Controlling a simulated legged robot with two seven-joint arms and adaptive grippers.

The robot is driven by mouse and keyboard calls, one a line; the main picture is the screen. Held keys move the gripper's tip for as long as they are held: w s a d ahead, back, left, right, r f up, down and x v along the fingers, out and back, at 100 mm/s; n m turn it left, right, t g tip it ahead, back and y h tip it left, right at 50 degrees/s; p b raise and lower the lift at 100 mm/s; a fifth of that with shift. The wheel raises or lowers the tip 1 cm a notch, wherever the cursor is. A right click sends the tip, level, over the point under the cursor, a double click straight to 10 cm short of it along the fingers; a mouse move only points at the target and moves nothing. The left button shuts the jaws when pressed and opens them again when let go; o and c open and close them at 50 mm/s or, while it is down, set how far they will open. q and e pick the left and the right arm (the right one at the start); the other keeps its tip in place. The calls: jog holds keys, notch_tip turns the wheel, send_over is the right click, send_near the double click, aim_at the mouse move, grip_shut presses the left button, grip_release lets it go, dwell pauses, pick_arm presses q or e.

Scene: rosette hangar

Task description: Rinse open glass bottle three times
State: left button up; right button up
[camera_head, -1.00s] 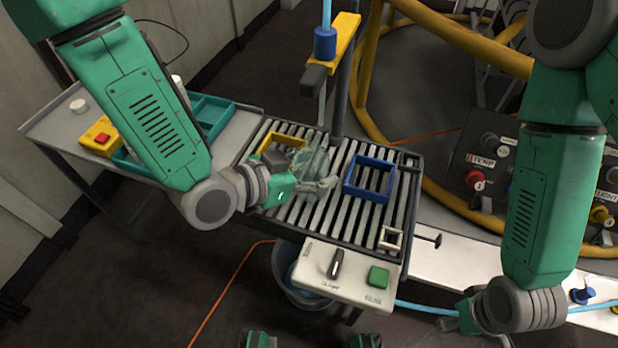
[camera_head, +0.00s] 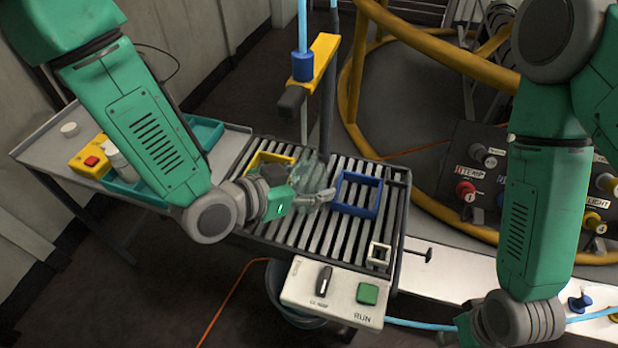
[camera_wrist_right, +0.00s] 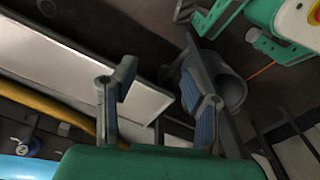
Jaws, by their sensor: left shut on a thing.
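A clear glass bottle (camera_head: 315,180) is over the slatted rack (camera_head: 335,240), between a yellow square frame (camera_head: 262,157) and a blue square frame (camera_head: 357,210). My left gripper (camera_head: 305,200) is shut on the bottle. The bottle is faint, and I cannot tell its tilt or whether it touches the slats. A blue nozzle fitting (camera_head: 302,66) sits on a yellow arm behind the rack, with a thin tube pointing down. My right gripper is low at the right of the head view, mostly hidden; in the right wrist view (camera_wrist_right: 160,88) its fingers are apart and empty.
A control box (camera_head: 335,290) with a dark knob and a green button (camera_head: 368,294) is at the rack's front. A side table (camera_head: 45,150) at left holds a teal tray, a white container and a yellow box with a red button (camera_head: 91,161). Yellow railing stands behind at right.

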jog(key=shift+d+f, duration=0.1)
jog(key=shift+a, duration=0.25)
jog(key=shift+c, duration=0.8)
jog(key=shift+a, duration=0.15)
grip_shut()
jog(key=shift+d, duration=0.2)
